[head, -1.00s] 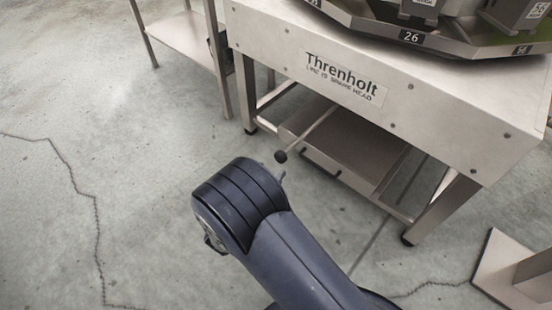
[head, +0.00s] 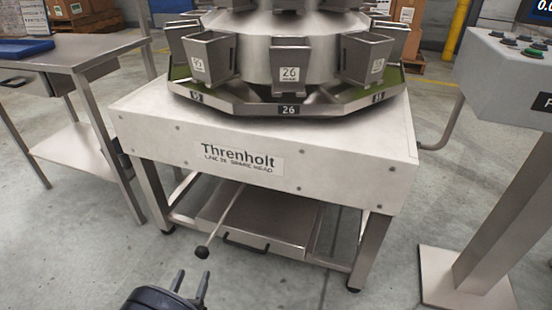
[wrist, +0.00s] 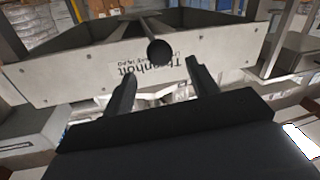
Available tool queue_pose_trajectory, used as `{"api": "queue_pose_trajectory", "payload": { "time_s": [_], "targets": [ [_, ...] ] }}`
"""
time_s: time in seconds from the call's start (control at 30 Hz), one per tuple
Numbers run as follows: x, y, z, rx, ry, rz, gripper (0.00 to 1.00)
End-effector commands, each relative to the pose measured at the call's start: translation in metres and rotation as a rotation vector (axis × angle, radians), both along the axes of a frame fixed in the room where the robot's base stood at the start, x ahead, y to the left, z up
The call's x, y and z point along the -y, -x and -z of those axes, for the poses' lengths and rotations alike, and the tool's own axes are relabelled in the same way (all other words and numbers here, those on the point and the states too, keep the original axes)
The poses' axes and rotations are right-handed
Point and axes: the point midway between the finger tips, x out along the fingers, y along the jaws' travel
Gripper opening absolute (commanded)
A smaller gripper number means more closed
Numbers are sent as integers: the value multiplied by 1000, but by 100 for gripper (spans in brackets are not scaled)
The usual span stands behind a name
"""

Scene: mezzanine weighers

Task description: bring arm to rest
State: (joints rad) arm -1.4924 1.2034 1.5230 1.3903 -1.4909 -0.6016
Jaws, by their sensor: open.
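My gripper (head: 191,284) shows at the bottom of the head view, its two dark fingers apart and pointing toward the machine. In the wrist view my gripper (wrist: 160,82) is open, with nothing between its fingers. A lever with a round black knob (head: 202,252) sticks out from under the machine, just beyond my fingertips. The knob (wrist: 159,50) also shows in the wrist view, ahead of the gap between the fingers and apart from them. The rest of my arm is mostly out of the head view.
The Threnholt weigher frame (head: 330,178) stands ahead, with several numbered buckets on top and a drawer (head: 262,242) below. A steel table (head: 80,52) is at left. A control pedestal (head: 500,215) is at right. Floor at lower left is clear.

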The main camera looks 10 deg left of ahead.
Motion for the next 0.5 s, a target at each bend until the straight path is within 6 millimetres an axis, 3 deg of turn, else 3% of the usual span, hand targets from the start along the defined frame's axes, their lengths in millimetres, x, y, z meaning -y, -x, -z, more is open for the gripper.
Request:
{"api": "queue_pose_trajectory", "payload": {
  "time_s": [0.3, 0.5],
  "targets": [
    [-7, -64, 2, 1, -4, 5, 56],
    [-8, -90, 0, 2, 0, 3, 56]
  ]
}}
